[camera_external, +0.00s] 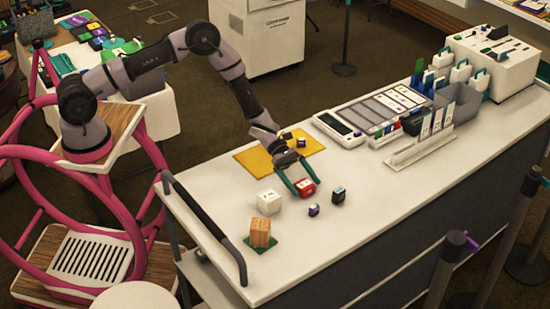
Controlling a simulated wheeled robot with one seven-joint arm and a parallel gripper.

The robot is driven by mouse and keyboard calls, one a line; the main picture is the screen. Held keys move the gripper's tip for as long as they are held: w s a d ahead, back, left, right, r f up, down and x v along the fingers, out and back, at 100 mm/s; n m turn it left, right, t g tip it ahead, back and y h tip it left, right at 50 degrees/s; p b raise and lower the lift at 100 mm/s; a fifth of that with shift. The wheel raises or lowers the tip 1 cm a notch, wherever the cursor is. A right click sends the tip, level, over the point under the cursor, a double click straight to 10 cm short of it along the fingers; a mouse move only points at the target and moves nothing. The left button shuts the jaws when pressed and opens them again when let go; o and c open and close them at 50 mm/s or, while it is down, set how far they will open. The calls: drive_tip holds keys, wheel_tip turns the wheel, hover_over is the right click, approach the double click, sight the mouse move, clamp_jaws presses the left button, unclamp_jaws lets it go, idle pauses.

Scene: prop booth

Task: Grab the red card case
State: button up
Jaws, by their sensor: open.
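The red card case (306,188) is a small red box with a pale mark, on the white counter (370,215). My gripper (302,188) points down at it. Its two green fingers are open, one on the left and one on the right of the red case. I cannot tell whether either finger touches the case, or how far above the counter the fingertips are.
A white box (268,202) and a wooden block (260,233) on a green base stand to the left. A small purple item (314,210) and a dark box (338,195) stand close by. A yellow mat (262,163) lies behind. Trays and a grey bin (462,105) fill the far right.

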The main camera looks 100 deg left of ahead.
drive_tip(key=shift+w+d+f, duration=0.2)
drive_tip(key=shift+w+d, duration=0.1)
drive_tip(key=shift+r, duration=0.1)
drive_tip(key=c, duration=1.4)
